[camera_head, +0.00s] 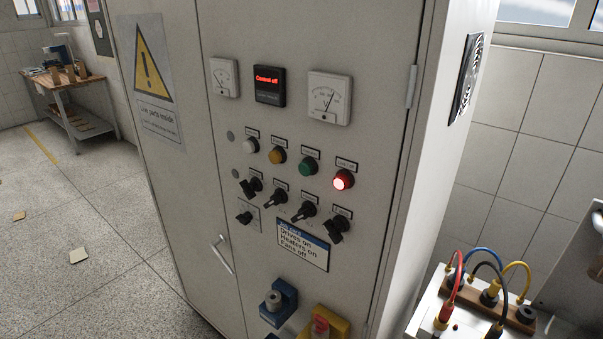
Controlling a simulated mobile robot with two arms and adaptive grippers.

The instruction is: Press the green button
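The green button (308,166) is on the grey control cabinet (375,90), third from the left in a row of round buttons. To its left are an amber button (277,155) and a white one (250,145). To its right a red button (343,180) glows brightly. The green button looks unlit. A small dark display (269,86) above the row reads "Control off" in red. Neither of my grippers shows in the head view.
Dark rotary switches (275,200) sit below the buttons, above a "Drives on, Heaters on, Fans off" sign (302,246). Blue (279,303) and yellow (323,324) units project low on the cabinet. Colored cables (486,257) stand at right. The floor (60,210) at left is mostly clear.

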